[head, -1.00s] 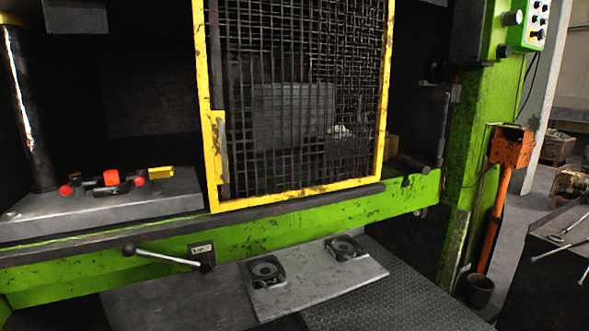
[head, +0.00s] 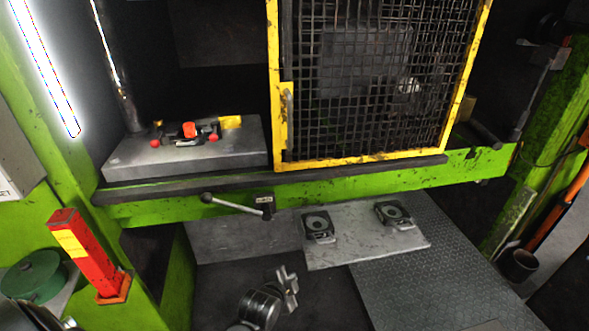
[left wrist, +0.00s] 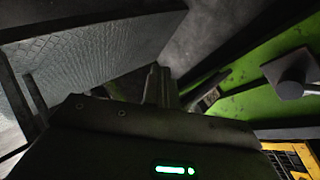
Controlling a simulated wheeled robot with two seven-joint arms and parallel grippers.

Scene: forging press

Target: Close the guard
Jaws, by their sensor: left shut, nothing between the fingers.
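The guard (head: 279,130) is a yellow-framed wire mesh panel in the head view. It stands in front of the right part of the press opening, and the left part is uncovered. A grey upright handle (head: 288,110) sits on its left frame side. A yellow frame piece of it also shows at the lower right of the left wrist view (left wrist: 290,132). My left gripper (head: 288,281) is at the bottom of the head view, below and apart from the guard, shut and empty. Its fingers also show in the left wrist view (left wrist: 158,85). My right gripper is not in view.
A lever with a dark knob (head: 206,198) sticks out from the green beam (head: 350,190) above my gripper. A steel plate (head: 345,252) with two dark fixtures lies below. A red-and-yellow post (head: 82,248) stands at left. A grey block (head: 130,160) bears red-knobbed parts.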

